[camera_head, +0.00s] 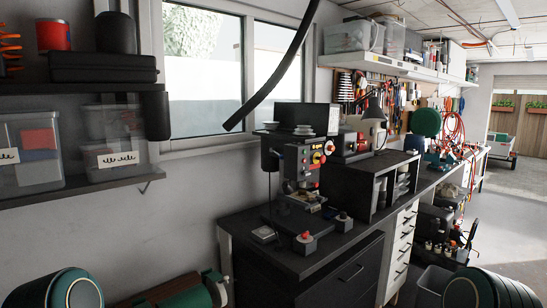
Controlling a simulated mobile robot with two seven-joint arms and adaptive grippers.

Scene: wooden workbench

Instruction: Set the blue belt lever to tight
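I cannot make out a blue belt lever in the head view. A dark bench machine (301,165) with red and yellow controls on its front stands on the near black workbench. Farther along the bench is a machine with a round green part (426,122), too small to show any lever clearly. Rounded dark arm parts of mine with teal rings show at the bottom left and bottom right corners. Neither gripper is in view.
A black open shelf unit (352,187) stands right of the machine. A dark hose (275,75) hangs above. The floor (505,225) at right is partly clear.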

